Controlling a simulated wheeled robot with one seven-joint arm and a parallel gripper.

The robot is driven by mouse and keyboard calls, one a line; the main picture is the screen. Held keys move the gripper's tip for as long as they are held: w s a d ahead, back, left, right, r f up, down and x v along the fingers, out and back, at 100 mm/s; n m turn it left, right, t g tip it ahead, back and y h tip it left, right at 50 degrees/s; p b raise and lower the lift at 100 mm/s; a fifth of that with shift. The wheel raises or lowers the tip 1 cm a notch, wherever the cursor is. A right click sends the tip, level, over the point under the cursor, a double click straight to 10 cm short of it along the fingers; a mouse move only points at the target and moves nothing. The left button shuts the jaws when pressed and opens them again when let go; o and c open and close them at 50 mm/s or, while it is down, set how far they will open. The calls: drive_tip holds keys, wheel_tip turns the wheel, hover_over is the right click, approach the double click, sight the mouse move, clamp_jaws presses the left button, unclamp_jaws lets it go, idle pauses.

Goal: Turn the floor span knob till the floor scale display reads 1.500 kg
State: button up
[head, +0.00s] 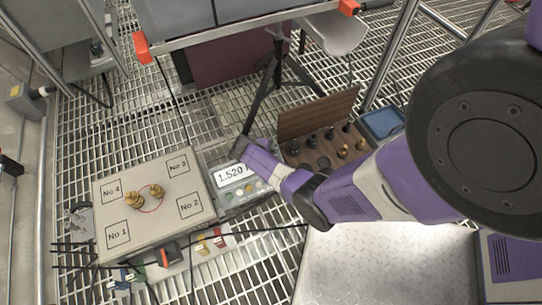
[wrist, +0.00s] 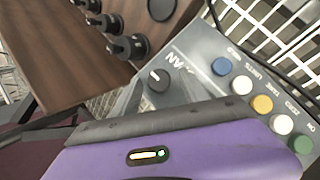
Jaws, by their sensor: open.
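The floor scale display (head: 231,174) reads 1.520 in the head view. Its grey indicator box (head: 252,189) sits on the grating beside the scale platform (head: 110,195). In the wrist view, the black span knob (wrist: 159,80) has a white pointer mark, and the partly covered lettering beside it appears upside down. My gripper (head: 256,158) is low over the back right of the box in the head view, where it hides the knob. Its purple body (wrist: 180,150) fills the bottom of the wrist view. The jaws are open; whether the fingers touch the knob cannot be seen.
Brass weights (head: 134,200) stand on the platform. A wooden weight box (head: 320,160) lies open right of my gripper, close to the knob in the wrist view. Coloured buttons (wrist: 262,104) line the panel. A black tripod (head: 268,82) stands behind; cables cross the front.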

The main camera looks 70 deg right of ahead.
drive_tip(key=p+v, duration=0.4)
drive_tip(key=v, duration=0.3)
drive_tip(key=shift+a+r, duration=0.2)
drive_tip(key=shift+r, duration=0.15)
